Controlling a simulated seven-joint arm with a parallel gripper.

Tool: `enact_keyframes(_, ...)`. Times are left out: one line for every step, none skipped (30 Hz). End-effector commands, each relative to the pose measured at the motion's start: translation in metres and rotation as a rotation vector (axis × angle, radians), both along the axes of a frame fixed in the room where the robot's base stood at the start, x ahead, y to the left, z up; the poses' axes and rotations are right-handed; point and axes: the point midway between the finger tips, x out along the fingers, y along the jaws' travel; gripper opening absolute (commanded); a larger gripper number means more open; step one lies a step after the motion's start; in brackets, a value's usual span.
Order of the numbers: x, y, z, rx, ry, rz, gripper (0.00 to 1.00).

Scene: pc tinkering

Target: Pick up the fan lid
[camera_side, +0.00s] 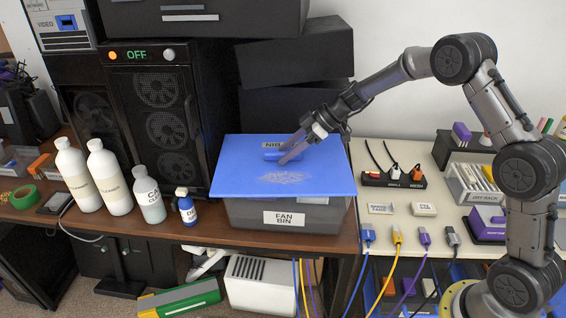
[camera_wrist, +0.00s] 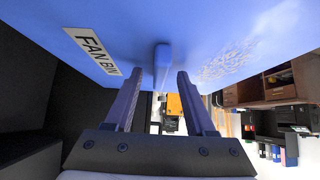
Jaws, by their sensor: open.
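The fan lid (camera_side: 235,165) is a wide blue panel with a raised blue handle, a label and a pale pattern. It lies over the dark grey fan bin (camera_side: 245,212) on the brown desk. The lid fills the upper part of the wrist view (camera_wrist: 200,25), with its handle (camera_wrist: 162,62) near the middle. My gripper (camera_side: 290,155) is at the handle, coming in from the upper right. In the wrist view my gripper (camera_wrist: 159,75) is open, one finger on each side of the handle, with visible gaps. Whether the fingertips touch the lid cannot be told.
Black boxes (camera_side: 295,55) are stacked close behind the lid. A black tower (camera_side: 155,110) with fans and several bottles (camera_side: 150,195) stand to the left. A cream table (camera_side: 385,205) with a socket strip (camera_side: 390,180) and cables lies to the right.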

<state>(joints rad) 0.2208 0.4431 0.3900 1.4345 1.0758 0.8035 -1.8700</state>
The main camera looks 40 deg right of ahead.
Motion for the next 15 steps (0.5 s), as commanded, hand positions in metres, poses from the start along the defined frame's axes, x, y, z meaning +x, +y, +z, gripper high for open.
enact_keyframes(0.0007, 0.0008, -0.0004, 0.0, -0.001, 0.001, 0.55)
enact_keyframes(0.0008, 0.0009, -0.0004, 0.0, -0.002, 0.0, 0.55)
enact_keyframes(0.0009, 0.0008, -0.0002, 0.0, -0.002, 0.0, 0.55)
enact_keyframes(0.0008, 0.0007, -0.0002, 0.0, -0.002, 0.0, 0.55)
enact_keyframes(0.0008, 0.0006, -0.0001, 0.0, -0.002, 0.0, 0.55)
enact_keyframes(0.0008, 0.0006, -0.0001, 0.0, -0.002, 0.0, 0.55)
enact_keyframes(0.0007, 0.0006, -0.0001, 0.0, -0.002, 0.0, 0.51)
enact_keyframes(0.0007, 0.0007, -0.0001, 0.0, -0.002, 0.0, 0.46)
enact_keyframes(0.0006, 0.0005, -0.0001, 0.0, -0.002, 0.0, 0.39)
enact_keyframes(0.0006, 0.0005, -0.0001, 0.0, -0.002, 0.0, 0.33)
enact_keyframes(0.0006, 0.0005, -0.0001, 0.0, -0.002, 0.0, 0.28)
enact_keyframes(0.0006, 0.0005, -0.0001, 0.0, -0.002, 0.0, 0.21)
enact_keyframes(0.0006, 0.0005, -0.0001, 0.0, -0.002, 0.0, 0.15)
enact_keyframes(0.0005, 0.0004, -0.0001, 0.0, -0.002, 0.0, 0.1)
enact_keyframes(0.0005, 0.0004, -0.0001, 0.0, -0.002, 0.0, 0.03)
